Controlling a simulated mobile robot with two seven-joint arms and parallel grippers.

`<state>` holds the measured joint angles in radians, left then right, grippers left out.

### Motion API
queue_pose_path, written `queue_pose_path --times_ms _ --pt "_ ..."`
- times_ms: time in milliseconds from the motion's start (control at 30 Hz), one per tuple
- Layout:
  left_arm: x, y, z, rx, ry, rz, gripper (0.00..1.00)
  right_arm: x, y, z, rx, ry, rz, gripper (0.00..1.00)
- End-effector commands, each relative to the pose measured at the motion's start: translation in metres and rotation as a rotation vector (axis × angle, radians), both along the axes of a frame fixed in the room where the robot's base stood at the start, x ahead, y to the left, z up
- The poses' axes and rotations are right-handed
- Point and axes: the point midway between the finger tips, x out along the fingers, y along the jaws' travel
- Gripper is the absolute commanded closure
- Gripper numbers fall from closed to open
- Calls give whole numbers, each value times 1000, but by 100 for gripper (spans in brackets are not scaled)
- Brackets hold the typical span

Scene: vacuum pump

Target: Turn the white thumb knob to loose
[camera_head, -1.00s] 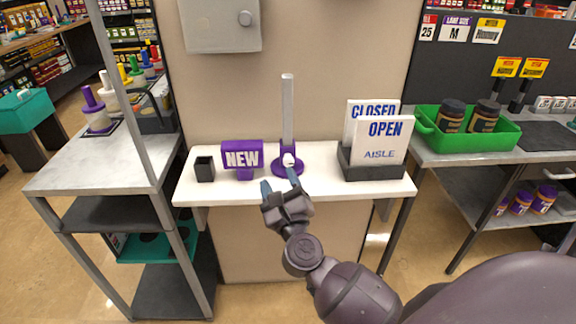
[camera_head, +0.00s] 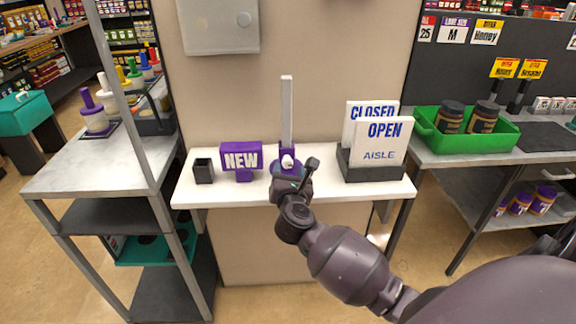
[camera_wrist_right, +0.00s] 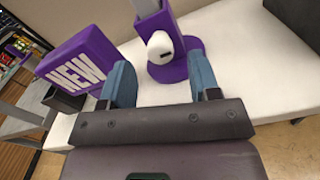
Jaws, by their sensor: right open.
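The white thumb knob (camera_head: 288,161) sits low on the front of a purple stand with an upright grey post (camera_head: 287,110). In the right wrist view the knob (camera_wrist_right: 160,47) shows larger, in front of the purple base (camera_wrist_right: 172,70). My right gripper (camera_wrist_right: 161,80) is open there, with one blue finger on each side of the view. The knob lies beyond and between the fingertips, and nothing is held. In the head view the right gripper (camera_head: 290,176) is just in front of the stand and hides part of its base. My left gripper is not in view.
The stand is on a white shelf (camera_head: 225,193). A purple NEW sign (camera_head: 241,157) and a small black cup (camera_head: 204,170) stand to its left. A black holder (camera_head: 370,172) with CLOSED and OPEN signs stands close to its right.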

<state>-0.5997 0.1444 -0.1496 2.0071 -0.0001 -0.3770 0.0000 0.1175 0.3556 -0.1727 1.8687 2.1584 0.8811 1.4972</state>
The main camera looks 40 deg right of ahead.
Motion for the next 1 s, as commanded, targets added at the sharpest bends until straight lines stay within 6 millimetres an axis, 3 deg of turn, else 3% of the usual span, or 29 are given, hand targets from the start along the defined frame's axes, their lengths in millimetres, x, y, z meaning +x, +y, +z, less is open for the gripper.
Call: queue_pose_path --times_ms 233,633,967,1000 --pt "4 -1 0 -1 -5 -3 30 24 -14 0 -1 -1 1 44" --pt "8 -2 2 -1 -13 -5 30 29 -18 0 -1 -1 0 44" --pt "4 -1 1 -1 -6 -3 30 28 -17 0 -1 1 0 93" --pt "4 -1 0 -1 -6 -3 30 28 -17 0 -1 1 0 93"
